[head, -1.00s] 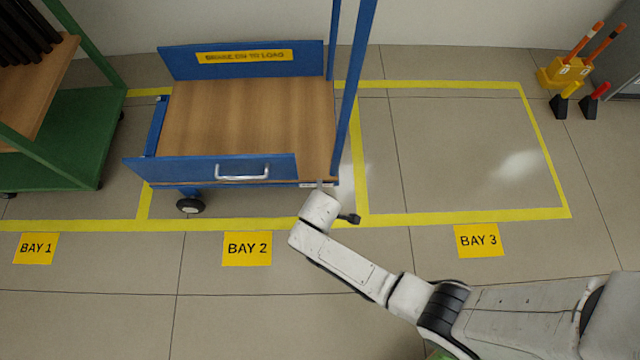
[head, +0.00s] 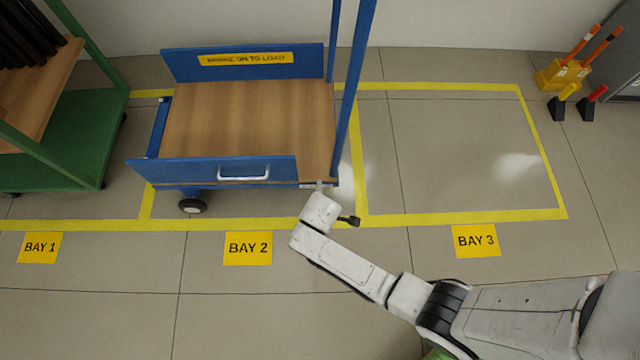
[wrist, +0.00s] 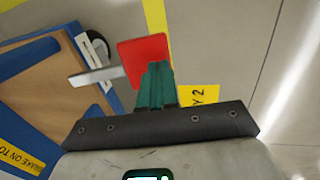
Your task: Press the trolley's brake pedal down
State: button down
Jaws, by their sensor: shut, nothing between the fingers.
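The blue trolley (head: 225,171) with a wooden deck stands in the bay marked BAY 2; it also shows at the left of the wrist view (wrist: 75,45). In the wrist view, a flat red brake pedal (wrist: 141,52) sits beside the trolley, with a pale grey bar (wrist: 95,75) reaching left from it. My gripper (wrist: 157,72) is shut and empty, its teal fingers overlapping the lower part of the pedal in the picture. I cannot tell whether they touch it.
A green rack (head: 70,140) with dark rods stands at the left. BAY 3 (head: 476,241) to the right is empty floor inside yellow lines. A yellow holder (head: 562,75) with orange-tipped posts and dark wedges (head: 586,108) are at the far right.

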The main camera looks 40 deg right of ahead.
jog(key=p+v, duration=0.7)
jog(key=v, duration=0.5)
jog(key=shift+s+a+r, duration=0.25)
jog(key=shift+a, duration=0.1)
jog(key=s+d+r+m+g+y, duration=0.1)
jog(key=s+d+r+m, duration=0.5)
jog(key=r, duration=0.4)
jog(key=s+d+r+m, duration=0.5)
jog(key=s+r, duration=0.3)
jog(key=r, duration=0.2)
notch_tip(320, 180, up, 22)
jog(key=p, duration=2.3)
jog(key=shift+w+a, duration=0.2)
jog(key=shift+w, duration=0.1)
